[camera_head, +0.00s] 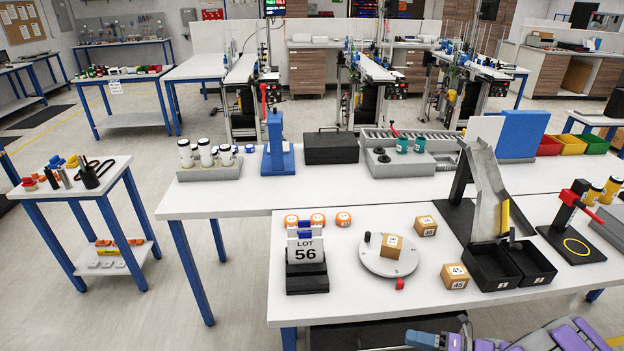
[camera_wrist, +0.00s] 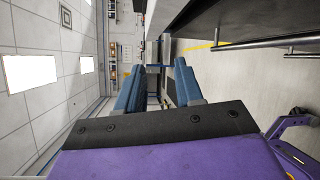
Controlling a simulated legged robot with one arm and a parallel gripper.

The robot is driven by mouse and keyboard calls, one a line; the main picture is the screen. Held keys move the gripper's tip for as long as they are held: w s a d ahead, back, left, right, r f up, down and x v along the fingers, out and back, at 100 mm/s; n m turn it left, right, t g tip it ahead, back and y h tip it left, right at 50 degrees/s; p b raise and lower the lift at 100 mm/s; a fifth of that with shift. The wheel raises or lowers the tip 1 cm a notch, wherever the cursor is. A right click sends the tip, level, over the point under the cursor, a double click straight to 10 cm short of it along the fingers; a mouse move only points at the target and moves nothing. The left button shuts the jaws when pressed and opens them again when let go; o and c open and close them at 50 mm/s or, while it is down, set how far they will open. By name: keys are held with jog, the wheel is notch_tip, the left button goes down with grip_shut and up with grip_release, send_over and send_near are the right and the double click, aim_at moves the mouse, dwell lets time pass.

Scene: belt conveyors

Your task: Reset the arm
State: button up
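My gripper (camera_wrist: 158,84) shows in the wrist view as two blue fingers standing apart with nothing between them. The wrist picture is turned on its side, with the ceiling at the left and the floor at the right. In the body view, a blue part of my gripper (camera_head: 428,340) shows at the bottom edge, below the near table (camera_head: 450,315). My purple arm is beside it at the lower right, partly cut off by the frame. No object touches the fingers in either view.
The near table holds a LOT 56 sign (camera_head: 306,252), a round turntable (camera_head: 372,263) with a box, loose boxes (camera_head: 455,276), black bins (camera_head: 495,267) and a metal chute (camera_head: 487,190). A side table (camera_head: 78,190) stands left. Open floor (camera_head: 110,305) lies at the lower left.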

jog(key=a+r+n+g, duration=0.7)
jog(key=a+r+n, duration=0.4)
jog(key=a+r, duration=0.15)
jog(key=s+a+r+n+g+h, duration=0.4)
jog(key=s+a+r+n, duration=0.4)
jog(key=n, duration=0.2)
jog(key=s+d+r+n+t+h, duration=0.1)
jog(key=s+d+r+n+h, duration=0.1)
jog(key=s+n+h, duration=0.3)
jog(key=s+d+r+n+t+h, duration=0.1)
jog(key=s+d+r+n+h, duration=0.1)
jog(key=s+n+h, duration=0.4)
jog(key=s+r+n, duration=0.1)
jog(key=s+n, duration=0.4)
jog(key=s, duration=0.5)
jog(key=shift+r+n, duration=0.3)
jog(key=shift+s, duration=0.1)
